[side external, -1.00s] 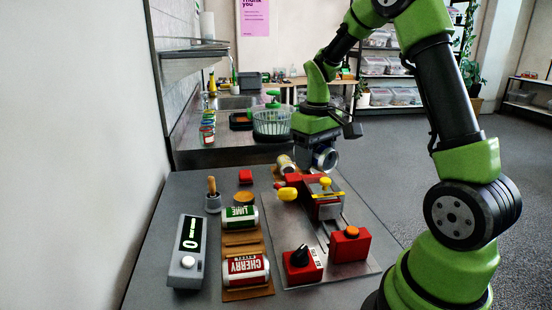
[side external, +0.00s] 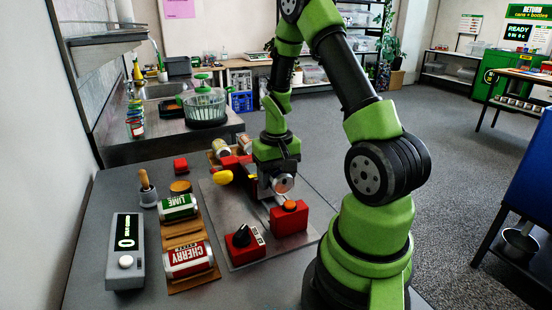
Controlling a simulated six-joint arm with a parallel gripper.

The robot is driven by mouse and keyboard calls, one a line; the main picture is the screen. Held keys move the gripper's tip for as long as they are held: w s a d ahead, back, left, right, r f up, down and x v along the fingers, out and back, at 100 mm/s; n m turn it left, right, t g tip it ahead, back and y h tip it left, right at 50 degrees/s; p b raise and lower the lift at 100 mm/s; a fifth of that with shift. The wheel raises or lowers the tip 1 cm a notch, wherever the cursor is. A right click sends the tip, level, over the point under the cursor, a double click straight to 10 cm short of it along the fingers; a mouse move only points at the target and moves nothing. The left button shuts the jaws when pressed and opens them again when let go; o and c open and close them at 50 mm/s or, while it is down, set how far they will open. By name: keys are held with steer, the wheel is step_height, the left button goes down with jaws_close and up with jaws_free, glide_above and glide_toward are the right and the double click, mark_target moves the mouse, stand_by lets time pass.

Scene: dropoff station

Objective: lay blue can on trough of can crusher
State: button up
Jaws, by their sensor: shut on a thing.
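My gripper (side external: 272,186) is over the can crusher, shut on a can (side external: 283,184) that lies on its side. The can's round silver end faces the camera; its side is mostly hidden, so I cannot make out its blue colour. The can crusher has a red body (side external: 238,162), a yellow handle knob (side external: 223,177) and a metal base plate (side external: 224,213). My gripper and arm hide most of its trough, and I cannot tell whether the can touches it.
The green lime can (side external: 178,207) and red cherry can (side external: 188,259) lie on a wooden rack left of the crusher. A red box with a black knob (side external: 242,239) and one with an orange button (side external: 289,217) stand in front. A grey display unit (side external: 126,252) is at left.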

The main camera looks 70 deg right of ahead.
steer(key=shift+f, duration=3.45)
steer(key=o, duration=0.8)
steer(key=shift+r, duration=3.55)
